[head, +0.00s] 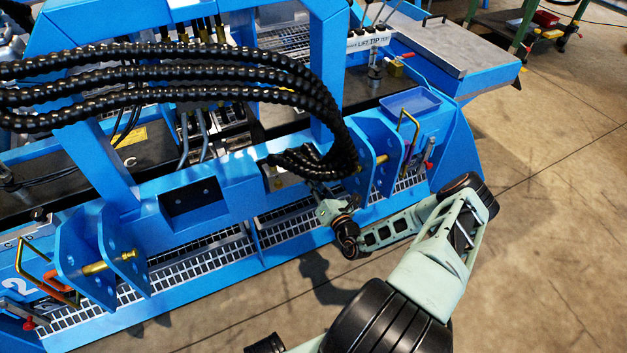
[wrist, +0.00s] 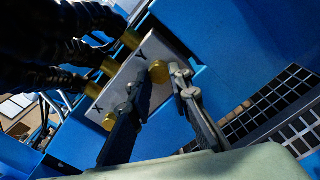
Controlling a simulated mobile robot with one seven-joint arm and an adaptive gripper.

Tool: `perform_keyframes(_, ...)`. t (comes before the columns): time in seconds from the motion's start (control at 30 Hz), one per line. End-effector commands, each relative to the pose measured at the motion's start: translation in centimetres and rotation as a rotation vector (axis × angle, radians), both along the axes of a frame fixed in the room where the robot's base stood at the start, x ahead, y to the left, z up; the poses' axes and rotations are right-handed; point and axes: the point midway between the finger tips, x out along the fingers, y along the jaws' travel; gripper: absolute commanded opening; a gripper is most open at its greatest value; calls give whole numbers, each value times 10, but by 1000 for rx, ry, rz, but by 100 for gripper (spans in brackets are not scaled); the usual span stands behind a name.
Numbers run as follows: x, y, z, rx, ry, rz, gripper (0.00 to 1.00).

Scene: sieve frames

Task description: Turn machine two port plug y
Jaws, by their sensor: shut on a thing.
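The blue machine marked 2 (head: 22,284) fills the left and middle of the head view. Its grey port block (wrist: 135,72) carries the letters X and Y, with brass fittings along it. The brass plug beside the Y, plug y (wrist: 159,72), sits at the block's edge between my fingertips. My gripper (wrist: 156,76) is shut on this plug, one finger on each side. Another brass plug (wrist: 109,122) shows near the X. In the head view my gripper (head: 318,192) is at the block below the hose ends, and the plug is hidden there.
Thick black hoses (head: 190,75) arch over the block and crowd its upper side. Blue lugs with a brass pin (head: 381,160) stand just right of my gripper. A grating (head: 290,218) runs below. The concrete floor (head: 550,220) at right is clear.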

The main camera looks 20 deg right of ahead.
Motion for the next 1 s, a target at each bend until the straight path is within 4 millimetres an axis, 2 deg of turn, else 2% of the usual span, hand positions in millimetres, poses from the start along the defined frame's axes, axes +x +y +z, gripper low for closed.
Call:
perform_keyframes(0.3,0,0,0,2,0,0,0)
perform_keyframes(0.33,0,0,0,2,0,0,19)
perform_keyframes(0.5,0,0,0,1,0,0,36)
perform_keyframes(0.8,0,0,2,1,0,0,36)
perform_keyframes(1.0,0,0,27,0,-1,0,36)
